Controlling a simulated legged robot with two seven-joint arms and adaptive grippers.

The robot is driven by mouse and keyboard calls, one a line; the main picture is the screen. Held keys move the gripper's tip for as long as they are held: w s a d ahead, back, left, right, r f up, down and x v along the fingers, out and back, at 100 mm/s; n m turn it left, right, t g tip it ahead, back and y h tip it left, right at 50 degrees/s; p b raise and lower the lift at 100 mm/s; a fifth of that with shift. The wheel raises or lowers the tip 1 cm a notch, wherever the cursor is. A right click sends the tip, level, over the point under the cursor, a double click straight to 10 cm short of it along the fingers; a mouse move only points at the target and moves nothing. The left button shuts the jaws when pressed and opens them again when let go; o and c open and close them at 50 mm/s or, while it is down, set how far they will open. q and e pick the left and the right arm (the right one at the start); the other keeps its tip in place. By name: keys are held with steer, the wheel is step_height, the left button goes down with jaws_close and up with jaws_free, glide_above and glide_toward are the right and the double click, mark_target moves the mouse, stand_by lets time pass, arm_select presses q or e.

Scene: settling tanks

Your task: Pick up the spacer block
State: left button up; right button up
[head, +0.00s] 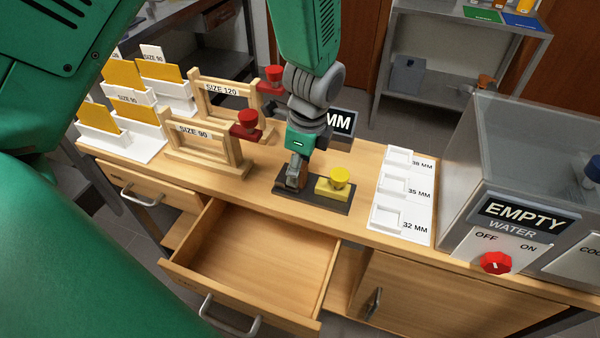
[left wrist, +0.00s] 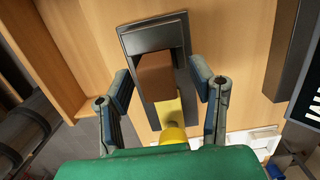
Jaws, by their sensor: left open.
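The spacer block appears to be the brown block (left wrist: 155,77) standing at one end of a dark tray (left wrist: 135,45) in the left wrist view. The tray also shows on the bench in the head view (head: 322,200). My left gripper (head: 296,182) points down at the tray's left end and hides most of the block there. In the left wrist view the fingers of my left gripper (left wrist: 161,84) are open, one on each side of the block, with gaps visible. A yellow piece with a round knob (head: 334,183) sits on the tray's right part. My right gripper is not in view.
An open, empty drawer (head: 255,255) juts out in front of the tray. A white gauge board (head: 404,215) and a clear tank (head: 500,145) stand to the right. Wooden frames with red knobs (head: 215,150) and white card holders (head: 125,130) stand to the left.

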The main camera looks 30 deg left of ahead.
arm_select(q)
steer(key=shift+s+r, duration=0.1)
steer(key=shift+c, duration=0.5)
steer(key=shift+a, duration=0.1)
jaws_close()
